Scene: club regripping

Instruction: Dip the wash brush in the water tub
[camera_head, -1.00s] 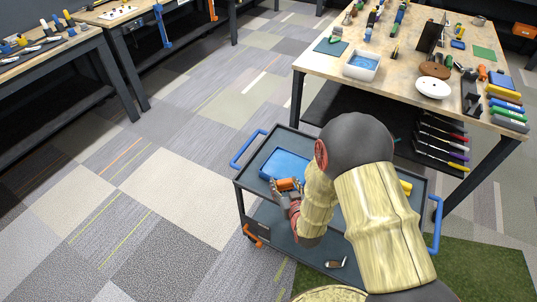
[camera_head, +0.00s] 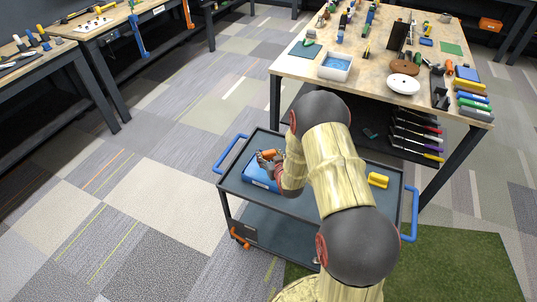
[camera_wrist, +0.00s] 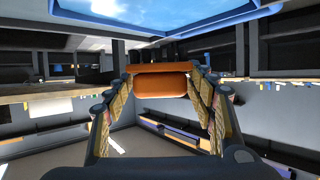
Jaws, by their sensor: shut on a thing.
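My gripper (camera_head: 268,160) is shut on an orange-handled thing, taken as the wash brush (camera_head: 267,154); its orange part (camera_wrist: 160,85) lies between the fingers in the wrist view. Its bristles cannot be made out. A blue tub (camera_head: 257,178) sits on the left part of the cart, with my gripper over it in the head view. Its blue rim (camera_wrist: 205,28) and a shiny light-blue surface show at the top of the wrist view, apart from the orange part. My arm hides the tub's right side.
The grey cart (camera_head: 345,200) has blue handles, and a yellow block (camera_head: 378,180) lies on its right. The workbench behind (camera_head: 300,65) holds a white tub with blue inside (camera_head: 335,67), discs and many tools. Green turf (camera_head: 450,260) lies at right; floor at left is clear.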

